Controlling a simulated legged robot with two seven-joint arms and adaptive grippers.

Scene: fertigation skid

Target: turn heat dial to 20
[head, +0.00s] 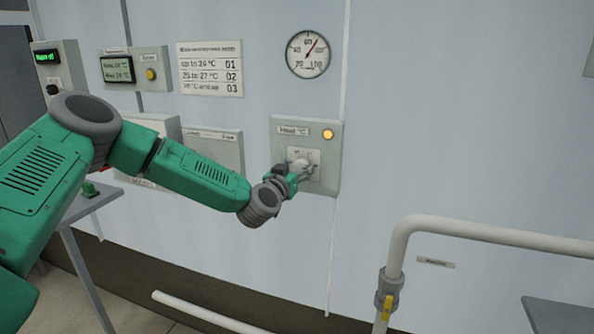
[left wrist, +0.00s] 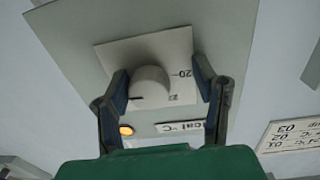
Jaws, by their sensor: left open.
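The heat dial is a pale round knob (left wrist: 151,84) on a white scale plate (left wrist: 118,54), fixed to a grey panel (head: 333,160) on the wall. In the left wrist view a "20" shows on the plate to the right of the knob. A short dark mark shows at the knob's lower left; I cannot tell for sure that it is the pointer. My left gripper (head: 297,173) is at the dial and partly hides it in the head view. Its fingers are open on either side of the knob, the left one close to it, the right one apart. My right gripper is not in view.
An amber lamp (head: 328,134) glows on the dial panel. A round gauge (head: 308,54) hangs above, and a printed notice (head: 210,69) is at upper left. A white pipe (head: 480,236) with a yellow-handled valve (head: 387,306) stands at lower right.

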